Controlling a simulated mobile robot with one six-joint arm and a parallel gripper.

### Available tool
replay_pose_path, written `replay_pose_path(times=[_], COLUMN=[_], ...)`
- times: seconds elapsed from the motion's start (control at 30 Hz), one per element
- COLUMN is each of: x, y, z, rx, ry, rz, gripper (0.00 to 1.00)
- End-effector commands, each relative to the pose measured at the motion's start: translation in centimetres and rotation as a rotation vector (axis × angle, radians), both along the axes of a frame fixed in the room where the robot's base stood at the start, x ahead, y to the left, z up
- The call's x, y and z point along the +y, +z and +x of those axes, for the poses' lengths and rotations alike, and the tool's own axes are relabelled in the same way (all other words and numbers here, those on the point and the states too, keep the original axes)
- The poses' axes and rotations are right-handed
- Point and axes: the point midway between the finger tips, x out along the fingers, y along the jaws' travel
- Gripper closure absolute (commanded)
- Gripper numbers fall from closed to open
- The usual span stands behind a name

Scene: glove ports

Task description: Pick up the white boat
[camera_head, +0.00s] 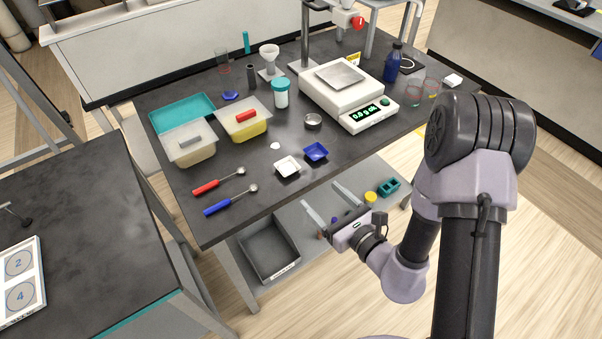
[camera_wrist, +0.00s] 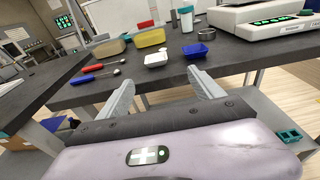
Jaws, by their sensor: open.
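The white boat (camera_head: 287,166) is a small square white dish on the dark table, near its front edge. It also shows in the wrist view (camera_wrist: 156,60), ahead of and between the fingers. A blue dish (camera_head: 316,152) of similar shape sits just to its right, and it shows in the wrist view too (camera_wrist: 195,50). My gripper (camera_head: 325,203) is open and empty, in front of the table edge and apart from the boat. Its two grey fingers show in the wrist view (camera_wrist: 163,90), pointing towards the table.
A red-handled spoon (camera_head: 218,181) and a blue-handled spoon (camera_head: 230,200) lie left of the boat. A scale (camera_head: 345,94), a white jar with teal lid (camera_head: 281,97) and tubs (camera_head: 243,120) stand behind. A lower shelf holds a grey tray (camera_head: 268,250).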

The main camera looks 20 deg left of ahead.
Motion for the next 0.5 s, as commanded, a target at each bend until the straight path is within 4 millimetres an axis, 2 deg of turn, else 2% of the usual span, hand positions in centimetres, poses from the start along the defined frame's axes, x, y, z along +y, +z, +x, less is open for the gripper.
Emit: replay_pose_path(times=[0.03,0.2,0.43,0.5], x=[1.3,4.5,6.6,7.9], y=[-0.1,-0.7,-1.1,-1.3], z=[0.8,3.6,5.3,5.9], rx=[-0.003,-0.002,-0.001,-0.002], ry=[0.007,0.005,0.004,0.007], rz=[0.001,0.002,0.002,0.002], gripper=[0.24,0.24,0.24,0.24])
